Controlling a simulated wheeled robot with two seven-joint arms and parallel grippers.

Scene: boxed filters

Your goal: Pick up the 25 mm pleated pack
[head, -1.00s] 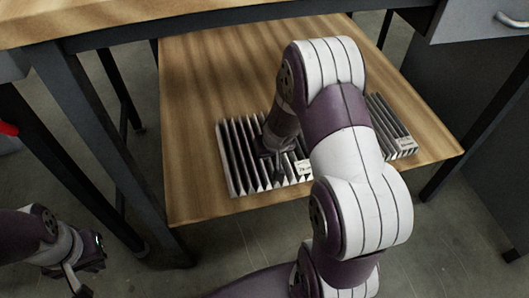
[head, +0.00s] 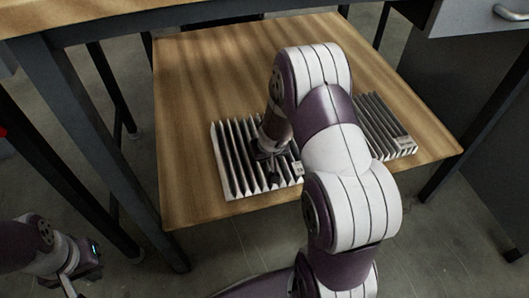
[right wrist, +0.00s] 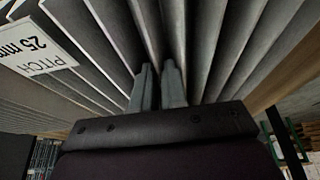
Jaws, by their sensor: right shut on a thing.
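The 25 mm pleated pack (head: 231,165), a grey pack of upright pleats, is at the left of the wooden board in the head view. Its label (right wrist: 32,45) reads "PITCH 25 mm" in the right wrist view. My right gripper (right wrist: 158,75) is shut on a pleat of this pack; its tips also show between the pleats in the head view (head: 268,160). My right arm hides the pack's right side. I cannot tell whether the pack touches the board. My left gripper (head: 70,284) hangs at the lower left, away from the pack; its opening is unclear.
A second pleated pack (head: 385,125) lies to the right on the wooden board (head: 195,75), partly behind my right arm. A tabletop (head: 100,12) and dark frame legs (head: 75,130) bound the space. A grey drawer unit (head: 480,35) stands at the right. The board's back left is clear.

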